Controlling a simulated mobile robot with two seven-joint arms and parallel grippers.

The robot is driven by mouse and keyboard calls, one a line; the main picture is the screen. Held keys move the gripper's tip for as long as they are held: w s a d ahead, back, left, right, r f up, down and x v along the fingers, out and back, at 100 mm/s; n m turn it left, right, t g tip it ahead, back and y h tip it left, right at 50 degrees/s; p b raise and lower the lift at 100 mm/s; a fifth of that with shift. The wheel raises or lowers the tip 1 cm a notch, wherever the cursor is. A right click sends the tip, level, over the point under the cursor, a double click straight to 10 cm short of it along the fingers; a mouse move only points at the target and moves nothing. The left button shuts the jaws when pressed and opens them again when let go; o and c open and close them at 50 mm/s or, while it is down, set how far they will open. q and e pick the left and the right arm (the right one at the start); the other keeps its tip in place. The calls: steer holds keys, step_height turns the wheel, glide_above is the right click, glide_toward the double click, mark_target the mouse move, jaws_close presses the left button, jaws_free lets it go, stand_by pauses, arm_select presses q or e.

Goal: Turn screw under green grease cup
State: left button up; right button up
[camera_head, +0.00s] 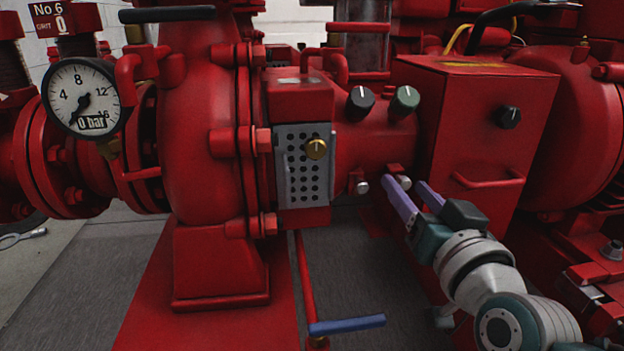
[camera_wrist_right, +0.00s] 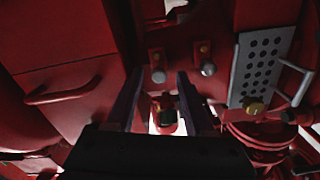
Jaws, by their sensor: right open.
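The green grease cup (camera_head: 404,101) stands on the red pump housing, right of a black cup (camera_head: 360,102). Below it is a small screw (camera_head: 403,181) on a red block. The same screw shows in the right wrist view (camera_wrist_right: 158,75) as a round metallic head. A second screw (camera_head: 362,187) sits to its left, below the black cup; in the wrist view (camera_wrist_right: 208,68) it lies outside the fingers. My right gripper (camera_head: 404,183) is open, its purple fingers spread to either side of the screw under the green cup. Contact cannot be told. My left gripper is not visible.
A red box (camera_head: 480,140) with a black knob and handle stands close right of my right gripper. A perforated metal plate (camera_head: 304,180) with a brass knob is to the left. A blue-handled lever (camera_head: 347,325) is low in front. A pressure gauge (camera_head: 80,97) is far left.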

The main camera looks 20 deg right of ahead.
steer(key=shift+d, duration=0.15)
jaws_close()
stand_by(0.4)
